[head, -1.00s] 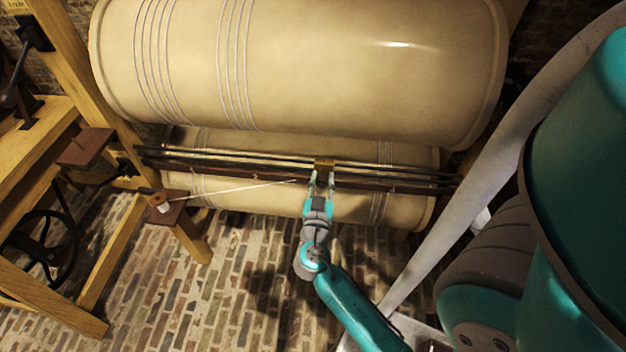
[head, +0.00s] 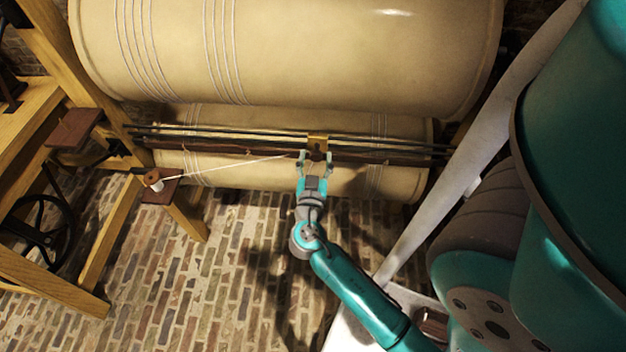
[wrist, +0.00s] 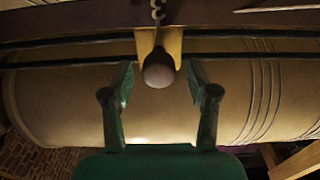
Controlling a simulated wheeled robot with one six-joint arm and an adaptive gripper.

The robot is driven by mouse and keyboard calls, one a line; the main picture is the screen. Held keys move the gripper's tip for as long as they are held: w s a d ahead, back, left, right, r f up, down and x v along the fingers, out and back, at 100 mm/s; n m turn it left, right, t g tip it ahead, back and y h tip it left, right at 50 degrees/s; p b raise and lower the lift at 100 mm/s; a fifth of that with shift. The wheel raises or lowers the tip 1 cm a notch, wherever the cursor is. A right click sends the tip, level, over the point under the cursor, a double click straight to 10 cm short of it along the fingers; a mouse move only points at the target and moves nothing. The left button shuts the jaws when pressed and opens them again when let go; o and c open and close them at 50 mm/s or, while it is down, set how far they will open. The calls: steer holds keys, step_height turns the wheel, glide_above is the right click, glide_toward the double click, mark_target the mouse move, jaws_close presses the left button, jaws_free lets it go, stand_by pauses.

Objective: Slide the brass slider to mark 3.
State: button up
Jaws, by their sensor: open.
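The brass slider (head: 318,139) sits on the dark rails (head: 230,137) in front of the large cream cylinders, right of the rails' middle in the head view. In the wrist view the brass slider (wrist: 174,43) carries a round dark knob (wrist: 158,70). My gripper (head: 316,156) is open just in front of the slider. In the wrist view its two fingers (wrist: 158,78) stand apart, one on each side of the knob, with visible gaps. I cannot make out a mark 3 in any view.
A large cream cylinder (head: 300,55) lies above the rails, another (head: 250,174) below. A wooden frame (head: 105,240) with a white spool (head: 154,182) stands at left. A thin white cord (head: 225,166) runs from the spool towards the rails. The brick floor (head: 220,290) is open in front.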

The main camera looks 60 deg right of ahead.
steer(key=v, duration=1)
steer(key=shift+a, duration=0.25)
steer(key=shift+s, duration=0.15)
steer(key=s+a+f+n+t+y, duration=0.4)
steer(key=s+a+f+n+y, duration=0.3)
steer(key=a+f+n+y, duration=0.35)
steer(key=s+a+r+n+t+y, duration=0.1)
steer(key=s+a+r+t+y, duration=0.1)
steer(key=r, duration=0.5)
steer(key=s+a+r+n+t+y, duration=0.2)
steer(key=s+a+r+y, duration=0.2)
steer(key=s+a+r, duration=0.2)
steer(key=shift+a+r+t, duration=0.4)
steer(key=shift+a+r, duration=0.3)
steer(key=shift+a, duration=0.05)
